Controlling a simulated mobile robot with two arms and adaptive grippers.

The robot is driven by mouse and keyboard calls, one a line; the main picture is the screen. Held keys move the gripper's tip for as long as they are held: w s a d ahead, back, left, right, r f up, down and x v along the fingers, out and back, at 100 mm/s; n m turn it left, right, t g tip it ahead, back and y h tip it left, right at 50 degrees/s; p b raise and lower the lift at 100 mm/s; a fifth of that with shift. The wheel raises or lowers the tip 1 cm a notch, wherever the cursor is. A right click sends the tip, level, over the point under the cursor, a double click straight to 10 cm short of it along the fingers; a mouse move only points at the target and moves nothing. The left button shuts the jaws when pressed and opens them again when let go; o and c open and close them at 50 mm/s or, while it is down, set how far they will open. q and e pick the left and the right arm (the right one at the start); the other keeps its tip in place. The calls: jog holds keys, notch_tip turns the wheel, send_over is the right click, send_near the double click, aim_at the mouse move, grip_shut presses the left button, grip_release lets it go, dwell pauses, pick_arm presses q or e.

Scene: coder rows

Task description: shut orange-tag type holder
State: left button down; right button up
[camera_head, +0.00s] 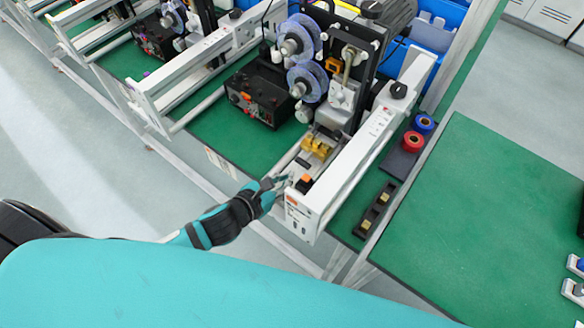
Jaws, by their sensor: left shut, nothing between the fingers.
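The orange-tagged type holder (304,184) is at the front end of the near coder, beside its long white side rail. Its small orange block shows on top. I cannot tell from this view how far it stands out. My left gripper (281,181) is shut and empty, with its fingertips at the left side of the holder's front end. I cannot tell whether they touch it. My right gripper is not in view.
Blue ribbon reels (305,80) and a black control box (258,90) stand behind. Red (413,141) and blue (423,123) rolls and a black block strip (375,209) lie right of the rail. The green table at right (490,220) is mostly clear.

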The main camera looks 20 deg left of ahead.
aim_at(299, 163)
pick_arm(q)
jog(key=shift+w+d+p, duration=0.15)
jog(key=shift+w+d, duration=0.1)
jog(key=shift+w, duration=0.35)
jog(key=shift+w+d+p, duration=0.15)
jog(key=shift+w+d, duration=0.05)
jog(key=shift+w, duration=0.35)
jog(key=shift+w+d+f, duration=0.15)
jog(key=shift+w+d, duration=0.05)
jog(key=shift+w, duration=0.05)
jog(key=shift+w+f, duration=0.15)
jog(key=shift+w, duration=0.05)
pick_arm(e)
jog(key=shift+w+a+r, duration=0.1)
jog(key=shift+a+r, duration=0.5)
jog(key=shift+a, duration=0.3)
pick_arm(q)
jog(key=shift+w+d, duration=0.1)
jog(key=shift+w, duration=0.15)
jog(key=w, duration=0.1)
jog(key=w+d, duration=0.1)
jog(key=w, duration=0.1)
jog(key=shift+p, duration=0.3)
jog(key=shift+w, duration=0.15)
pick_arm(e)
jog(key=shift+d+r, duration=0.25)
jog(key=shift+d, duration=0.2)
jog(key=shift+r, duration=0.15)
